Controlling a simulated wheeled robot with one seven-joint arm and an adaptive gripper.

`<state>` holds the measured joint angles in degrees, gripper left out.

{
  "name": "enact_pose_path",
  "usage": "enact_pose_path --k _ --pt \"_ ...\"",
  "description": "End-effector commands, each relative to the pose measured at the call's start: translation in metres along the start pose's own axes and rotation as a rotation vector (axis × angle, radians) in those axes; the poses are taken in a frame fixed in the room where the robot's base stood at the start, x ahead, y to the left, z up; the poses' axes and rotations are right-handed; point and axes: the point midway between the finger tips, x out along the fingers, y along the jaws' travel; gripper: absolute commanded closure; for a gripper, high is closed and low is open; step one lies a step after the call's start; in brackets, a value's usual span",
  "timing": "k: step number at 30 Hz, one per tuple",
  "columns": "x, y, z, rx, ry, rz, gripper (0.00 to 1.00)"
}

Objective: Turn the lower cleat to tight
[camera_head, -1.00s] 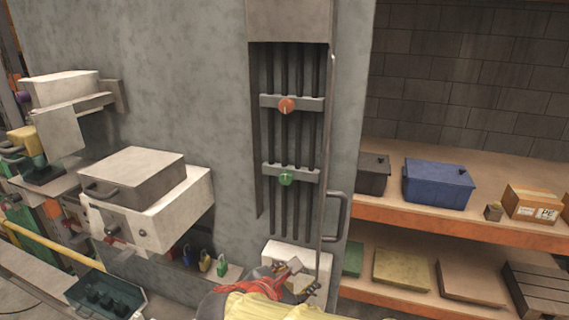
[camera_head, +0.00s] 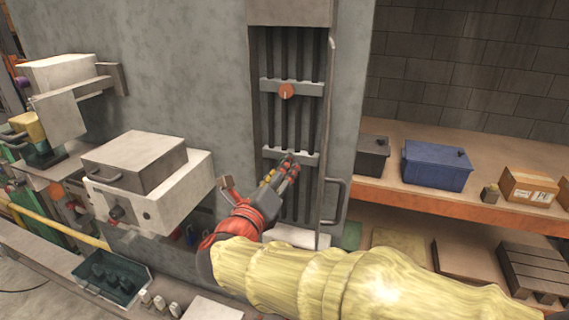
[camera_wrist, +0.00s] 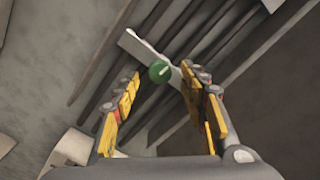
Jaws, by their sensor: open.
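The lower cleat is a green knob (camera_wrist: 159,71) with a pale line, on a grey crossbar (camera_wrist: 140,48) over the ribbed panel. In the wrist view the knob shows between the two yellow-padded fingertips of my gripper (camera_wrist: 161,80). The fingers stand apart on either side; I cannot tell whether they touch it. In the head view my gripper (camera_head: 283,172) is in front of the lower crossbar (camera_head: 307,159) and hides the green knob. The upper cleat, an orange knob (camera_head: 287,91) with a pale mark, sits on the crossbar above.
A grey pipe handle (camera_head: 341,200) stands right of the panel. A white machine box (camera_head: 160,205) juts out to the left. A shelf with a blue bin (camera_head: 436,166) and a cardboard box (camera_head: 528,186) is at right. An open dark case (camera_head: 110,279) lies low at left.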

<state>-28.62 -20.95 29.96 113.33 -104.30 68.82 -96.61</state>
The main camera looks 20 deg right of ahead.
Motion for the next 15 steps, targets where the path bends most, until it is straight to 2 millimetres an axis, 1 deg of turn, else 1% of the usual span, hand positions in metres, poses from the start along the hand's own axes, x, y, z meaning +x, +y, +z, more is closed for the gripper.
enact_pose_path --k 1,3,6,9,15 --pt "0.008 -0.001 -0.001 -0.002 0.003 -0.002 0.57" --pt "0.017 -0.001 -0.001 -0.002 0.004 -0.002 0.57" --pt "0.025 0.0 0.0 0.0 0.002 0.0 0.57" --pt "0.03 0.0 -0.001 0.001 0.002 0.0 0.57" --pt "0.031 0.0 -0.001 0.001 0.001 0.001 0.57"
